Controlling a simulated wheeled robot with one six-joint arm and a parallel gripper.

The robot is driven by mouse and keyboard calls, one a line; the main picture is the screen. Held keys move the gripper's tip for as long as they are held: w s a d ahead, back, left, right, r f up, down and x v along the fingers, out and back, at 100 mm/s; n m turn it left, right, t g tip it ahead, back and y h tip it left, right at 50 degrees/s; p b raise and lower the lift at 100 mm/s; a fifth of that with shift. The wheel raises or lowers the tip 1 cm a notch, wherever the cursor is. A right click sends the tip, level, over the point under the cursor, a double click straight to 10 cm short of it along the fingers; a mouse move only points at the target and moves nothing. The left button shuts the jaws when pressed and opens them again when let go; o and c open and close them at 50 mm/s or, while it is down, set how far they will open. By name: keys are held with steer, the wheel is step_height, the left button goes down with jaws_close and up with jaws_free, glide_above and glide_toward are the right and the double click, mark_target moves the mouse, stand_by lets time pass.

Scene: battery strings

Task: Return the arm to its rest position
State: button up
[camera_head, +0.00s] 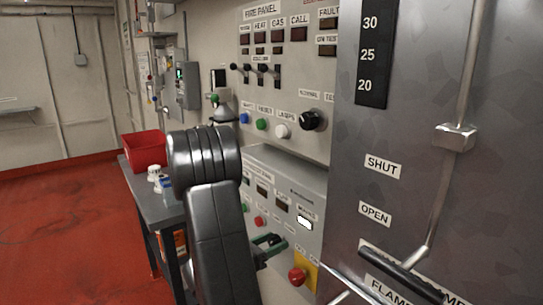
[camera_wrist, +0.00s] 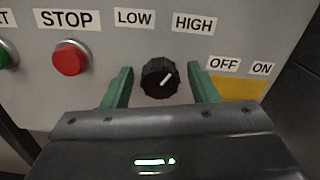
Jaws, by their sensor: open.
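My gripper (camera_wrist: 159,68) is open, its two green fingers apart on the left and right of a black knob (camera_wrist: 158,84) in the wrist view. The knob sits under the LOW and HIGH labels, and its white mark points up and right. Gaps show between the knob and both fingers. I cannot tell whether the fingertips reach past the knob's face. In the head view my arm (camera_head: 221,240) stands bent in front of the lower panel (camera_head: 310,180), and part of my gripper (camera_head: 268,243) shows close to that panel. The knob is hidden there.
A red STOP button (camera_wrist: 69,58) is left of my gripper in the wrist view. A red knob (camera_head: 297,276) on a yellow plate is right of it in the head view. A table (camera_head: 158,208) with a red bin (camera_head: 146,148) stands left. Open red floor lies further left.

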steer(key=v, duration=1.3)
steer(key=shift+s+a+b, duration=0.2)
steer(key=shift+a+b, duration=0.05)
steer(key=shift+b, duration=0.15)
